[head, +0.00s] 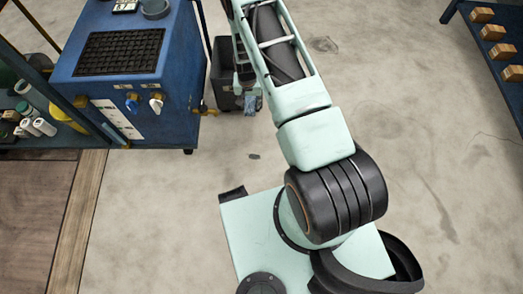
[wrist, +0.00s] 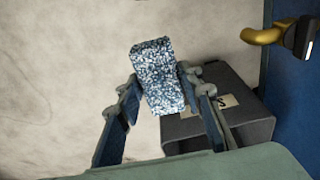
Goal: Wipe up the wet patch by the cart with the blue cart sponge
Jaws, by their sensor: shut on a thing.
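My gripper (wrist: 160,85) is shut on a blue-and-white speckled sponge (wrist: 158,72), with one finger on each side of it in the wrist view. In the head view the sponge (head: 250,106) is a small blue shape below my gripper, beside the blue cart (head: 178,100). A dark grey bin (wrist: 190,132) with a pale label lies behind and below the sponge. I cannot clearly tell a wet patch: the floor shows a small dark spot (head: 254,156) and a faint mark (head: 325,44).
The dark bin also shows beside the cart in the head view (head: 224,85). A brass pipe fitting (wrist: 262,36) sticks out from the cart. A shelf with bottles (head: 40,125) stands at left, a rack of wooden blocks (head: 492,32) at top right. The concrete floor between is mostly clear.

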